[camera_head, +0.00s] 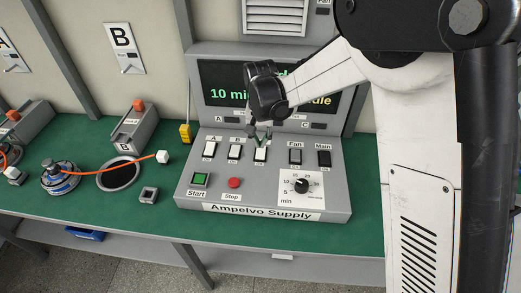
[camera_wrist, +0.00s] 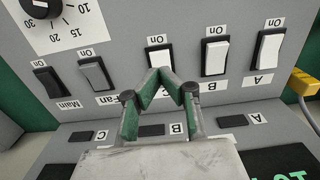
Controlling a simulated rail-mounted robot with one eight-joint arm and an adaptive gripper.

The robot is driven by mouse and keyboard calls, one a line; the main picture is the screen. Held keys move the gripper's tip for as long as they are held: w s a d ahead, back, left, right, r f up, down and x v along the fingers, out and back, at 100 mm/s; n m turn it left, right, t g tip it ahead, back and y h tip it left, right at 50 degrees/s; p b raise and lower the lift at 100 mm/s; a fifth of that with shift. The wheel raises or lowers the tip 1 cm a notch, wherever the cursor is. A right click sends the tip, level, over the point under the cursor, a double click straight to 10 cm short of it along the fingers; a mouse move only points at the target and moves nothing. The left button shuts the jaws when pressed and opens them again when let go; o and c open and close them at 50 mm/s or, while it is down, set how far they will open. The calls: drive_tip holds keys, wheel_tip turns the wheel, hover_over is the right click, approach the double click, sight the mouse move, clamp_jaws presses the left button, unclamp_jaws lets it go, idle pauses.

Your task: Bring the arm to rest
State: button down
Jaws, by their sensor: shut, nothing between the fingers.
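My gripper (camera_head: 260,138) is shut and empty, above the top of the C switch (camera_head: 261,154) on the Ampelvo Supply console (camera_head: 330,207). In the wrist view its green-padded fingertips (camera_wrist: 166,76) meet just in front of the C switch (camera_wrist: 158,57); I cannot tell whether they touch it. The white arm (camera_head: 330,75) reaches in from the right, and its wrist covers part of the screen (camera_head: 221,94), where "10 mi" and "dule" can be read.
The A switch (camera_head: 209,149), B switch (camera_head: 235,152), Fan switch (camera_head: 295,158) and Main switch (camera_head: 324,159) flank the gripper. A timer dial (camera_head: 301,186) and green start button (camera_head: 200,180) lie in front. A hub motor (camera_head: 59,179) with orange cable stands left on the green bench.

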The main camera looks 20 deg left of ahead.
drive_tip(key=shift+r+p, duration=0.35)
drive_tip(key=shift+r, duration=0.8)
drive_tip(key=shift+d+r, duration=0.25)
drive_tip(key=shift+d, duration=0.05)
drive_tip(key=s+d+r+m+t+y+b, duration=0.1)
drive_tip(key=s+d+r+t, duration=0.15)
drive_tip(key=d+r, duration=0.6)
drive_tip(key=s+d+r+t+b, duration=0.1)
drive_tip(key=s+d+r, duration=0.35)
drive_tip(key=d, duration=0.75)
drive_tip(key=s+d+t+h+b, duration=0.1)
drive_tip(key=s+d+t+b, duration=0.1)
drive_tip(key=s+d, duration=1.3)
drive_tip(key=shift+m+t+b, duration=0.35)
drive_tip(key=shift+m+t, duration=0.05)
drive_tip(key=shift+t, duration=0.45)
